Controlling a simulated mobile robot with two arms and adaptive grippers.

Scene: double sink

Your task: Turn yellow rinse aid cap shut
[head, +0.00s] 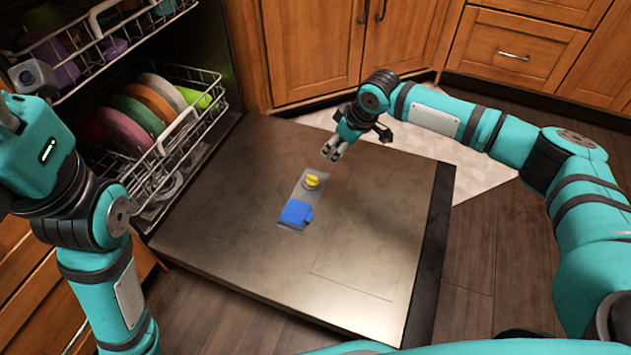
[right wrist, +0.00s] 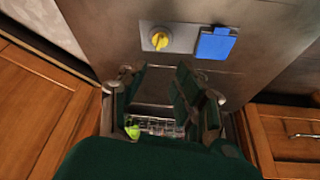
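The yellow rinse aid cap (head: 312,181) sits in the far end of a grey dispenser plate (head: 292,227) on the inside of the open dishwasher door. In the right wrist view the cap (right wrist: 160,40) shows a raised grip ridge. The blue dispenser lid (head: 296,212) lies flat beside it. My right gripper (head: 332,152) is beyond and a little right of the cap, apart from it. In the right wrist view its dark fingers (right wrist: 161,72) stand apart with nothing between them. My left arm is at the left edge; its fingers are not visible.
The lowered dishwasher door (head: 365,270) is otherwise clear. The lower rack (head: 215,100) at left holds several coloured plates, with an upper rack (head: 105,40) above it. Wooden cabinets (head: 310,45) stand behind the door. A light mat (head: 430,165) lies on the floor.

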